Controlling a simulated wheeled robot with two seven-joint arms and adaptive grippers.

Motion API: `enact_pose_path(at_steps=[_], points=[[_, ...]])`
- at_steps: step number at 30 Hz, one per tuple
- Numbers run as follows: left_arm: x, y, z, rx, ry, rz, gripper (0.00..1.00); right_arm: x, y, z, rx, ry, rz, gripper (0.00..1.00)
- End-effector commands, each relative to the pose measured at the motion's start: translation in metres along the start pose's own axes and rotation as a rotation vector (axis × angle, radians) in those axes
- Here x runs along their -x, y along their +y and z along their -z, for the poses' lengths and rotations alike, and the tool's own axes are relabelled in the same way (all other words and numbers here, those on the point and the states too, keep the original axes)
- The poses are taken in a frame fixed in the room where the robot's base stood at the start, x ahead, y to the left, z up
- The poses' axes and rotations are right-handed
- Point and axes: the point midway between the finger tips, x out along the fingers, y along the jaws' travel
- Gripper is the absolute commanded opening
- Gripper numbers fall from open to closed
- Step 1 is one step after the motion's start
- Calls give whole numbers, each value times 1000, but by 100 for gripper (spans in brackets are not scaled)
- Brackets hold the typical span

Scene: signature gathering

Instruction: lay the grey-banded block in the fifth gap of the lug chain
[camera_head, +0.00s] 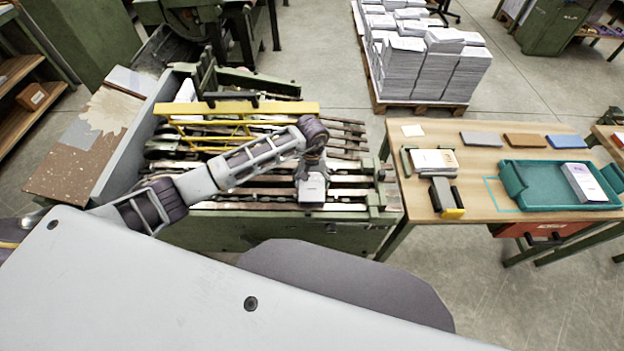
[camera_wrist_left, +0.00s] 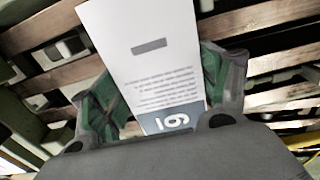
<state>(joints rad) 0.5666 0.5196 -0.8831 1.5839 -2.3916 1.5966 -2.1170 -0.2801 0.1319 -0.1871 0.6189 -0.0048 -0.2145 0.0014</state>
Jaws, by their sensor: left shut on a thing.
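My left gripper (camera_head: 312,176) is shut on a white block (camera_head: 311,190) and holds it at the near side of the lug chain (camera_head: 240,189). In the left wrist view, the block (camera_wrist_left: 140,50) shows between the gripper's two fingers (camera_wrist_left: 160,88), with a grey-blue band, a large number, lines of print and a small grey bar. Its far end runs out of the frame. The chain's dark rails and wooden slats lie behind it in that view. I cannot tell whether the block touches the chain. My right gripper is not in view.
A yellow guard frame (camera_head: 240,108) spans the machine's far side. The wooden table (camera_head: 460,210) at right has a teal tray (camera_head: 540,188) with a white block (camera_head: 583,182), a holder with a paper stack (camera_head: 435,160) and several coloured pads. Paper piles stand behind.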

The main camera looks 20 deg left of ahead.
Motion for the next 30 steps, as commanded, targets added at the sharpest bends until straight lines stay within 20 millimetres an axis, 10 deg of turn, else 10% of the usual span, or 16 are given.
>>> enact_pose_path(at_steps=[9, 10, 14, 30], points=[[-3, 0, 0, -1, 1, 0, 40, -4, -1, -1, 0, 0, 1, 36], [-3, 0, 0, -1, 0, 1, 79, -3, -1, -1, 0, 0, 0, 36], [-2, 0, 0, 0, 0, 1, 96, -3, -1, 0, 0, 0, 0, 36], [0, 0, 0, 0, 0, 0, 97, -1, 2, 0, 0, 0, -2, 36]])
